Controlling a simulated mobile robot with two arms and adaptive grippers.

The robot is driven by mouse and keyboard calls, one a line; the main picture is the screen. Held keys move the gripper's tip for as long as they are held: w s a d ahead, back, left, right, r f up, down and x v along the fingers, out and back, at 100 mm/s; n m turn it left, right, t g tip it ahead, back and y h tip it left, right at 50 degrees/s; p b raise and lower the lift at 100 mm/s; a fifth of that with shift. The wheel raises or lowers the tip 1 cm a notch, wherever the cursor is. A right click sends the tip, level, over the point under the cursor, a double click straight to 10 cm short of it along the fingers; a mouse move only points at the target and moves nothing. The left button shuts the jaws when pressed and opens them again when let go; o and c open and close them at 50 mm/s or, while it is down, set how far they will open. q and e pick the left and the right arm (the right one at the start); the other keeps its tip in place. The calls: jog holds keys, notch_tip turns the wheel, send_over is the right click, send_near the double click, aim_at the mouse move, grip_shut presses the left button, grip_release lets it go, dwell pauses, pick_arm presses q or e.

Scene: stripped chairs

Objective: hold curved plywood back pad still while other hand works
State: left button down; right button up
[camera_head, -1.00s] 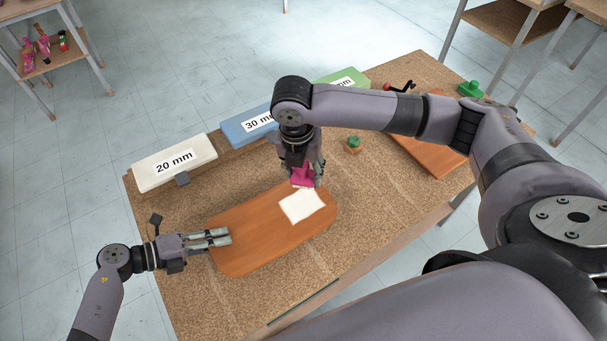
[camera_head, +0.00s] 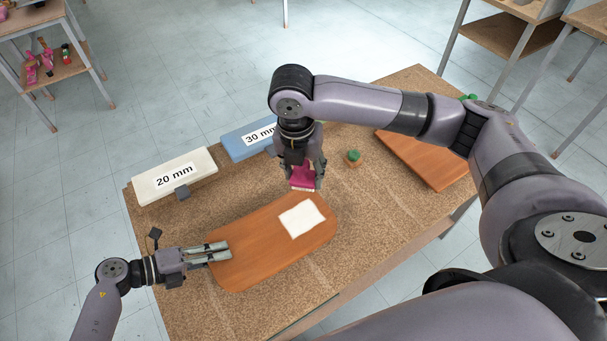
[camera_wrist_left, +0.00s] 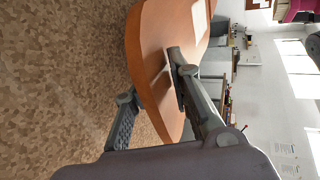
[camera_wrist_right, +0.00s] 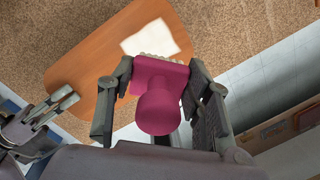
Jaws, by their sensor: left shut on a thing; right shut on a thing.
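The curved plywood back pad (camera_head: 262,258) is an orange-brown rounded board on the cork-topped table, with a white patch (camera_head: 302,218) on its upper face. My left gripper (camera_head: 222,251) is shut on the pad's left end; the left wrist view shows one finger over the board (camera_wrist_left: 178,75) and the other beside its far face. My right gripper (camera_head: 305,183) is shut on a magenta tool with a round knob (camera_wrist_right: 158,105) and a pale toothed edge. It hangs just beyond the pad's far edge, near the white patch. Contact between tool and pad cannot be told.
A white block marked 20 mm (camera_head: 160,188) and a blue block marked 30 mm (camera_head: 236,145) lie along the table's far edge. A small green-topped item (camera_head: 353,156) and another brown board (camera_head: 425,158) are to the right. Bare cork lies between.

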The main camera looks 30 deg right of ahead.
pick_arm(q)
jog(key=shift+a+f, duration=0.1)
jog(key=shift+f, duration=0.2)
jog(key=c, duration=1.3)
grip_release()
jog(key=shift+r, duration=0.2)
jog(key=v, duration=1.1)
jog(key=shift+a+r, duration=0.25)
jog(key=shift+a, duration=0.1)
